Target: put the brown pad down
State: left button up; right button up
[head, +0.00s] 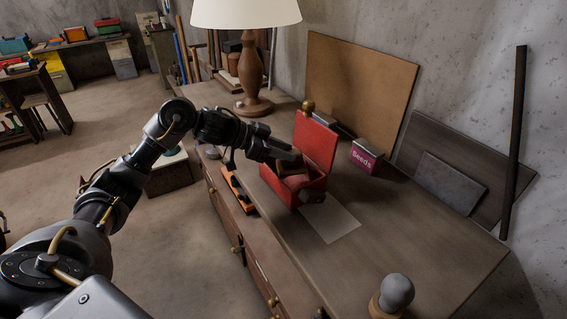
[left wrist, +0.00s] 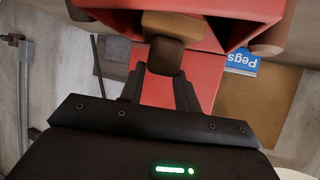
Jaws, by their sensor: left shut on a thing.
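A red box (head: 309,195) stands on the wooden workbench with its lid (head: 318,139) raised at the back. My left gripper (head: 297,163) is over the box's opening. In the left wrist view my left gripper (left wrist: 162,82) is shut on a dark brown pad (left wrist: 165,56), held between its fingertips at the box's mouth. A lighter brown piece (left wrist: 172,25) shows just beyond the pad in the box. In the head view, the fingers partly hide the box's inside, and I cannot tell whether the pad touches anything there. My right gripper is not in view.
A pink Seeds box (head: 366,156) stands right of the red box, and a white sheet (head: 331,221) lies in front. A blue Pegs box (left wrist: 242,62) shows behind. A lamp (head: 254,75) stands at the back left. The workbench's right part (head: 400,232) is mostly clear.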

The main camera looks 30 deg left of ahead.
aim_at(280, 164)
pick_arm(q)
jog(key=shift+w+d+f, duration=0.1)
jog(key=shift+w+f, duration=0.05)
jog(key=shift+f, duration=0.45)
notch_tip(280, 164, down, 3)
jog(key=shift+f+p, duration=0.1)
jog(key=shift+p, duration=0.25)
jog(key=shift+f, duration=0.35)
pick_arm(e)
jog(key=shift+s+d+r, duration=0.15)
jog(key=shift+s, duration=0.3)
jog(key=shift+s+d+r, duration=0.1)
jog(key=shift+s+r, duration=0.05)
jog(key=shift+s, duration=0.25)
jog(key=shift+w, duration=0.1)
pick_arm(q)
jog(key=o, duration=1)
jog(key=shift+f, duration=0.1)
